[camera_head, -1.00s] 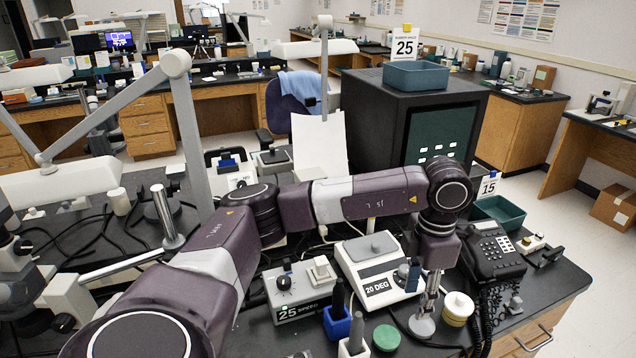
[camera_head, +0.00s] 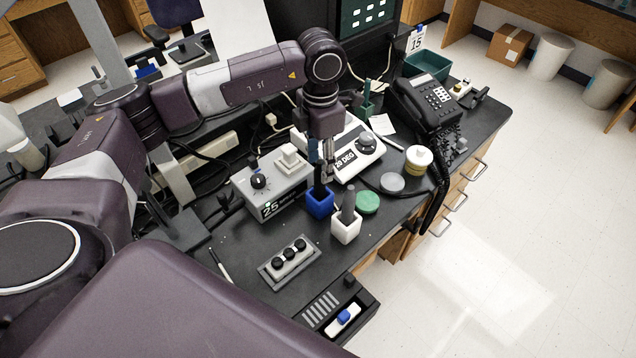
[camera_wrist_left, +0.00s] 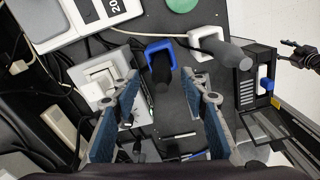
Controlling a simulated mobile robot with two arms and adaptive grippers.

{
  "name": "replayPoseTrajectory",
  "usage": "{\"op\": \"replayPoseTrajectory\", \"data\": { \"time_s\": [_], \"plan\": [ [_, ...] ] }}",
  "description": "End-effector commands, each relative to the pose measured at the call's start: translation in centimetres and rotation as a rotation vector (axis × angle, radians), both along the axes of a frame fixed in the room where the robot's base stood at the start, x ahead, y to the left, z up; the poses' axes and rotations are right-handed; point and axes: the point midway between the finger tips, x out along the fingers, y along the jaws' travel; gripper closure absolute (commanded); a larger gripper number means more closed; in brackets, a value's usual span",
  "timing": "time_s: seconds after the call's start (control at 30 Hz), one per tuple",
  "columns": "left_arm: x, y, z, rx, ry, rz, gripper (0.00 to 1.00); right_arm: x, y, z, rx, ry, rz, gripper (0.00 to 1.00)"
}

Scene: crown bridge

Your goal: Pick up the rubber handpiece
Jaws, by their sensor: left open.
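A black handpiece (camera_head: 318,184) stands in a blue holder (camera_head: 320,206). A grey handpiece (camera_head: 348,206) stands in a white holder (camera_head: 345,231) beside it. Which is the rubber one, I cannot tell for sure. My left gripper (camera_head: 322,165) points down over the blue holder. In the left wrist view, its open blue-padded fingers (camera_wrist_left: 160,82) lie on either side of the black handpiece (camera_wrist_left: 162,72), with gaps visible. The grey handpiece (camera_wrist_left: 228,50) is outside the right finger. A dark claw-like part (camera_wrist_left: 304,54) at the right edge may be my right gripper; its opening is unclear.
A grey speed box (camera_head: 268,188) marked 25 and a white device marked 20 DEG (camera_head: 362,152) stand close behind. A green disc (camera_head: 367,202), a knob block (camera_head: 289,260) and a black tray (camera_head: 340,308) are nearby. A telephone (camera_head: 428,100) stands at the back right.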

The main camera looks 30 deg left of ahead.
Motion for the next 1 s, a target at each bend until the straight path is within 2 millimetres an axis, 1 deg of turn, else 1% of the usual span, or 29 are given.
{"op": "replayPoseTrajectory", "data": {
  "time_s": [0.03, 0.1, 0.2, 0.3, 0.57, 0.7, 0.9, 0.93, 1.0],
  "plan": [
    [-0.2, -0.1, -0.5, 0.0, 0.005, 0.0, 0.59, 0.1, -0.2, 0.9, -0.003, -0.002, 0.001, 0.51],
    [-0.2, -0.3, -1.6, 0.0, 0.006, 0.0, 0.59, 0.1, -0.3, 1.5, -0.004, -0.002, 0.002, 0.51],
    [-0.2, -0.3, -3.1, 0.001, 0.004, 0.0, 0.59, 0.1, -0.3, 1.8, -0.003, -0.002, 0.003, 0.51],
    [-0.1, -0.4, -4.0, -0.001, 0.002, -0.001, 0.59, 0.0, 0.0, 1.9, 0.0, -0.001, 0.004, 0.51],
    [-0.1, -0.4, -4.2, -0.001, 0.001, -0.001, 0.6, -0.1, 1.2, 1.8, 0.014, 0.001, 0.004, 0.51],
    [-0.1, -0.3, -4.2, -0.001, 0.001, -0.001, 0.76, -0.2, 1.6, 1.8, 0.018, 0.002, 0.005, 0.51],
    [-0.1, -0.3, -4.2, -0.001, 0.001, -0.001, 0.98, -0.3, 1.4, 1.8, 0.016, 0.002, 0.004, 0.51],
    [-0.1, -0.3, -4.2, -0.001, 0.001, -0.001, 1.0, -0.3, 1.3, 1.8, 0.015, 0.002, 0.005, 0.51],
    [-0.1, -0.3, -4.1, -0.001, -0.001, 0.0, 1.0, -0.3, 1.1, 1.8, 0.013, 0.003, 0.005, 0.51]
  ]
}}
